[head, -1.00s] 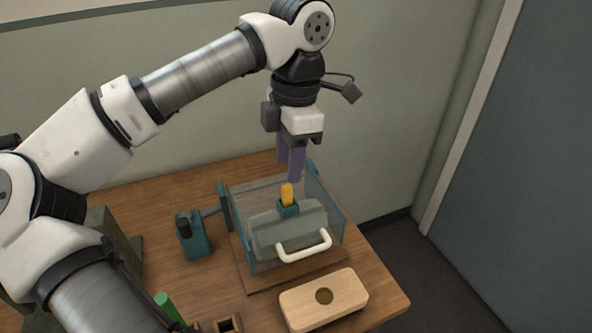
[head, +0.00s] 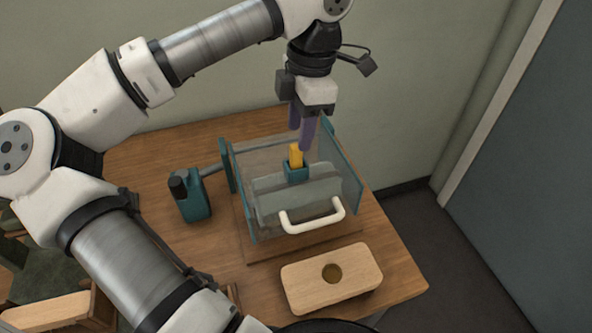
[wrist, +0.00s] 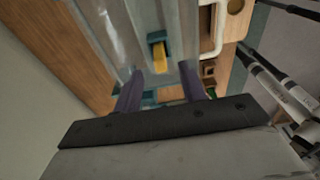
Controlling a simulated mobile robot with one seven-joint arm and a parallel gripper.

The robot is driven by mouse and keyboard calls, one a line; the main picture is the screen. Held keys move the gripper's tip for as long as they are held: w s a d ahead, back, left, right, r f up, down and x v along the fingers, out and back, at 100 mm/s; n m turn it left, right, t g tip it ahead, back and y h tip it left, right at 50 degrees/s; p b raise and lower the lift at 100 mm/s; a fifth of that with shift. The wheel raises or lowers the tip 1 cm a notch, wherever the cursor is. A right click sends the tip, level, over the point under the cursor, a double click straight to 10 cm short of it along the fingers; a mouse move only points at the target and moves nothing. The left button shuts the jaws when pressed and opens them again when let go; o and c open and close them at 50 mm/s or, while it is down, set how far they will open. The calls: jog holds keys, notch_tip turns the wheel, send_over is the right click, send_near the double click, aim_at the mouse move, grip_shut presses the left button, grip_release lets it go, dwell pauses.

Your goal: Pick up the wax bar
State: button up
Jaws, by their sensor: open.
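The wax bar (head: 296,156) is a yellow block standing upright in a small teal holder (head: 297,174), inside a clear-walled enclosure. It also shows in the wrist view (wrist: 161,56), ahead of and between the fingers. My gripper (head: 303,140), with purple fingers, is open and points down just above and behind the bar. In the wrist view the two fingers (wrist: 170,88) are apart with nothing held between them. From these views I cannot tell the exact gap between fingertips and bar.
The enclosure has clear panels with teal edges (head: 345,165) and a white handle (head: 312,217) at its front. A teal device with a black knob (head: 190,196) stands to the left. A wooden block with a round hole (head: 331,280) lies in front. A grey door (head: 530,150) is at right.

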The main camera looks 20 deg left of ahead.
aim_at(296, 145)
jog(key=f+b, duration=0.2)
jog(key=f, duration=0.3)
jog(key=shift+s+a+f+b, duration=0.25)
jog(key=shift+a+b, duration=0.05)
jog(key=shift+b, duration=0.1)
jog(key=shift+r, duration=0.1)
grip_shut()
